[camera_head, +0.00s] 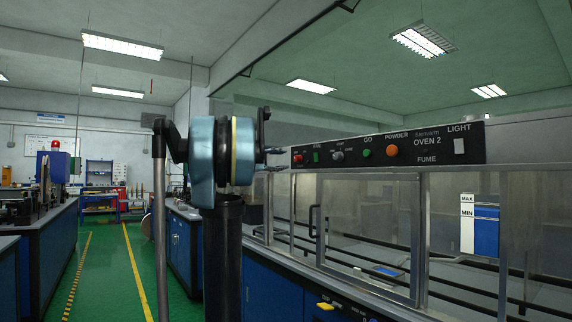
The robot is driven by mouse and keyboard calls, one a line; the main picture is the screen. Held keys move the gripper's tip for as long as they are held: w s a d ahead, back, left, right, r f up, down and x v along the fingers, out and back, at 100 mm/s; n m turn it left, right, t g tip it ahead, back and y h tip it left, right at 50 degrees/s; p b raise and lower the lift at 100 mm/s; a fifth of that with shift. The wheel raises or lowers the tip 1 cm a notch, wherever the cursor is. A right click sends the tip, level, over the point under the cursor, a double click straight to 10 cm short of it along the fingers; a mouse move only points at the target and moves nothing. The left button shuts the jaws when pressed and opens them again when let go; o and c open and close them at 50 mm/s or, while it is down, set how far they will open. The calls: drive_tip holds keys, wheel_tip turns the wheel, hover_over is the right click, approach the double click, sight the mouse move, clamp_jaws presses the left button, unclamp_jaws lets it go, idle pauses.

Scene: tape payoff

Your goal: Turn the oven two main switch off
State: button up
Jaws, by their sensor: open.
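The oven two control panel (430,157) is a black strip along the top of the glazed cabinet, labelled OVEN 2. My gripper (273,151) is left of the panel's left end, mostly hidden behind my blue arm joint. Its dark tips point right toward the panel. The jaws are open, and nothing shows held in them.
Glass doors with a black handle (313,221) lie below. A blue cabinet (272,288) borders the floor. A green aisle (108,270) is open at left.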

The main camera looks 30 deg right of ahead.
drive_tip(key=shift+s+a+f, duration=0.1)
drive_tip(key=shift+a, duration=1.2)
drive_tip(key=shift+s+a+f, duration=0.1)
drive_tip(key=shift+a, duration=1.2)
drive_tip(key=s+a+f+m+y, duration=0.1)
drive_tip(key=s+a+f+y, duration=0.5)
drive_tip(key=f, duration=1.3)
drive_tip(key=s+a+f+m+y, duration=0.1)
drive_tip(key=s+a+f+y, duration=0.5)
drive_tip(key=s+a+f, duration=0.8)
drive_tip(key=s+a+f+y, duration=0.6)
drive_tip(key=s+a+f, duration=0.4)
drive_tip(key=f, duration=1.4)
drive_tip(key=a, duration=0.3)
drive_tip(key=shift+s+m+t+y, duration=0.2)
drive_tip(key=shift+m+t+y, duration=0.1)
drive_tip(key=shift+m, duration=0.1)
drive_tip(key=shift+a, duration=0.1)
